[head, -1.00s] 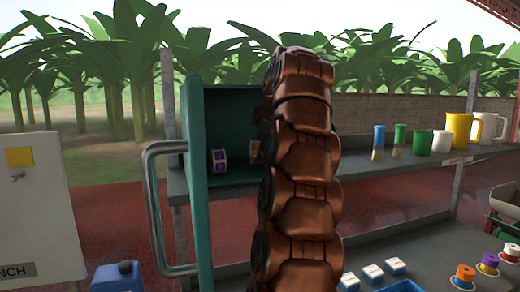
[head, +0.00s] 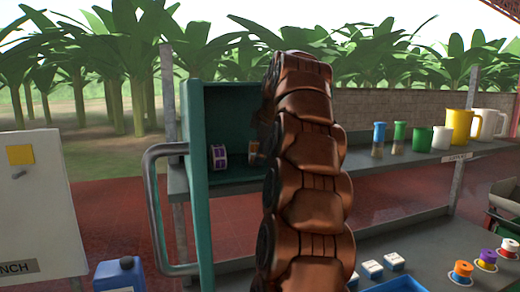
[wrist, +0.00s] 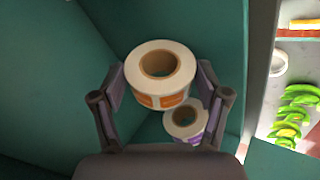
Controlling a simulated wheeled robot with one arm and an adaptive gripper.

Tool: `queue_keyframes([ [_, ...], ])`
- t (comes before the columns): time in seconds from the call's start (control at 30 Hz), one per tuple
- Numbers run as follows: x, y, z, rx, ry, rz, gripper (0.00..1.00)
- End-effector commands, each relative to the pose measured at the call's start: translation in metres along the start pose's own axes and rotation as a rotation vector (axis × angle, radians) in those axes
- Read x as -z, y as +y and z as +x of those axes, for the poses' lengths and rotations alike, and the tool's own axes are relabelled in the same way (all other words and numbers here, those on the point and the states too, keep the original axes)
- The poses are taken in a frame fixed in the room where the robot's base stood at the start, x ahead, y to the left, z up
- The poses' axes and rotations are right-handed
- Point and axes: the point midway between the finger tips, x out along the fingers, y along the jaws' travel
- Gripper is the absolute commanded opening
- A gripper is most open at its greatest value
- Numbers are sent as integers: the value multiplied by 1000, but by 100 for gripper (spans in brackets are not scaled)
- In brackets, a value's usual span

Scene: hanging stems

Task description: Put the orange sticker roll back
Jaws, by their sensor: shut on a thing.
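The orange sticker roll (wrist: 160,98), white with orange labels and a brown core, is between the two fingers of my gripper (wrist: 161,85) in the wrist view. My gripper is shut on it, and the roll's open top faces the camera. A purple sticker roll (wrist: 186,122) lies beyond and below it to the right, partly covered by my right finger. In the head view the purple roll (head: 219,157) stands in the teal box (head: 195,190), left of my gripper.
The teal box's walls surround my gripper closely, and a metal handle (head: 158,210) is at its left. Cups and a yellow jug (head: 459,129) stand on the shelf to the right. Several spools, including an orange one (head: 463,270), and white blocks (head: 371,268) are on the lower bench.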

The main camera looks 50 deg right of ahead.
Motion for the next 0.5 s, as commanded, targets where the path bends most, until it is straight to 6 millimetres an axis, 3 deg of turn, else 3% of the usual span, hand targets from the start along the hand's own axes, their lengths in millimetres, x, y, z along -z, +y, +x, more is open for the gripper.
queue_keyframes([
  [0.17, -1, -2, 3, 0, 0, 0, 33],
  [0.2, 0, -2, 2, 0, 0, 0, 78],
  [0.4, 0, -1, 2, 0, 0, 0, 98],
  [0.5, 0, -1, 2, 0, 0, 0, 100],
])
